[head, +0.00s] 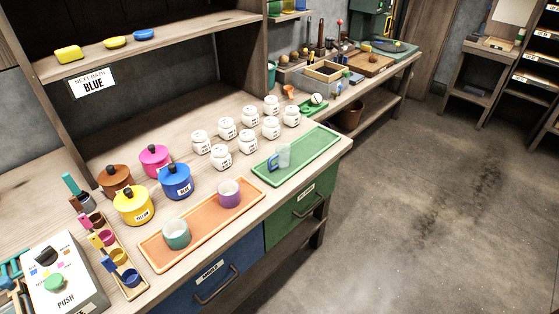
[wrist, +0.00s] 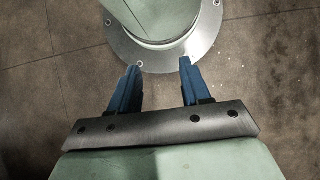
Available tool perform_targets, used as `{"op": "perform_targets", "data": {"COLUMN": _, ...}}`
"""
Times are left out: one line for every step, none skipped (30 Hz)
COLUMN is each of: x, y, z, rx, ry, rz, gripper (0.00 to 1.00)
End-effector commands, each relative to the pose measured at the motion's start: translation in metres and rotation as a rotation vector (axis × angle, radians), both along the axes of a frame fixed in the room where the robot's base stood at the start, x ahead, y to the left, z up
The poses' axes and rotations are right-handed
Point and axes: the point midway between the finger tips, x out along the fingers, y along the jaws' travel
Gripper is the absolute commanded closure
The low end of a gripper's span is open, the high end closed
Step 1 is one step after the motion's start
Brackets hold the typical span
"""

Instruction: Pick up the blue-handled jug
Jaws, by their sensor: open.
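The blue-handled jug (head: 284,155) stands upright on the green tray (head: 317,149) at the right of the bench. It looks clear or pale, and its blue handle (head: 272,162) points left. My gripper (wrist: 155,84) shows only in the wrist view. Its two blue fingers are apart with nothing between them. Below it are the grey floor and a round metal base plate (wrist: 206,40). The jug is not in the wrist view, and my gripper is not in the head view.
Several white lidded jars (head: 221,157) stand left of and behind the green tray. An orange tray (head: 160,254) holds a teal cup (head: 176,234) and a purple cup (head: 229,193). Coloured pots, including a blue pot (head: 176,181), stand further left. A shelf (head: 180,32) overhangs the back left.

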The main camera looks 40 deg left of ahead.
Motion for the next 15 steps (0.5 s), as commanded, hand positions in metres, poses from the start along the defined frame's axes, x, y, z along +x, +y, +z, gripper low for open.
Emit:
{"op": "perform_targets", "data": {"x": 0.006, "y": 0.000, "z": 0.002, "rx": 0.000, "ry": -0.009, "rz": 0.000, "gripper": 0.53}}
{"op": "perform_targets", "data": {"x": 0.010, "y": 0.000, "z": 0.003, "rx": 0.000, "ry": -0.017, "rz": 0.000, "gripper": 0.53}}
{"op": "perform_targets", "data": {"x": 0.017, "y": 0.000, "z": 0.005, "rx": 0.000, "ry": -0.030, "rz": 0.000, "gripper": 0.53}}
{"op": "perform_targets", "data": {"x": 0.024, "y": 0.000, "z": 0.008, "rx": 0.000, "ry": -0.041, "rz": 0.000, "gripper": 0.53}}
{"op": "perform_targets", "data": {"x": 0.031, "y": 0.000, "z": 0.010, "rx": 0.000, "ry": -0.053, "rz": 0.000, "gripper": 0.53}}
{"op": "perform_targets", "data": {"x": 0.042, "y": 0.000, "z": 0.014, "rx": 0.000, "ry": -0.072, "rz": 0.001, "gripper": 0.53}}
{"op": "perform_targets", "data": {"x": 0.050, "y": 0.000, "z": 0.018, "rx": 0.000, "ry": -0.087, "rz": 0.001, "gripper": 0.53}}
{"op": "perform_targets", "data": {"x": 0.059, "y": 0.000, "z": 0.021, "rx": 0.000, "ry": -0.103, "rz": 0.001, "gripper": 0.53}}
{"op": "perform_targets", "data": {"x": 0.070, "y": 0.000, "z": 0.026, "rx": 0.000, "ry": -0.123, "rz": 0.001, "gripper": 0.53}}
{"op": "perform_targets", "data": {"x": 0.079, "y": 0.000, "z": 0.031, "rx": 0.000, "ry": -0.138, "rz": 0.001, "gripper": 0.53}}
{"op": "perform_targets", "data": {"x": 0.087, "y": 0.000, "z": 0.034, "rx": 0.000, "ry": -0.153, "rz": 0.001, "gripper": 0.53}}
{"op": "perform_targets", "data": {"x": 0.099, "y": 0.000, "z": 0.040, "rx": -0.001, "ry": -0.174, "rz": 0.002, "gripper": 0.53}}
{"op": "perform_targets", "data": {"x": 0.107, "y": 0.000, "z": 0.044, "rx": -0.001, "ry": -0.189, "rz": 0.002, "gripper": 0.53}}
{"op": "perform_targets", "data": {"x": 0.115, "y": 0.000, "z": 0.049, "rx": -0.001, "ry": -0.204, "rz": 0.002, "gripper": 0.53}}
{"op": "perform_targets", "data": {"x": 0.126, "y": 0.001, "z": 0.055, "rx": -0.001, "ry": -0.224, "rz": 0.002, "gripper": 0.53}}
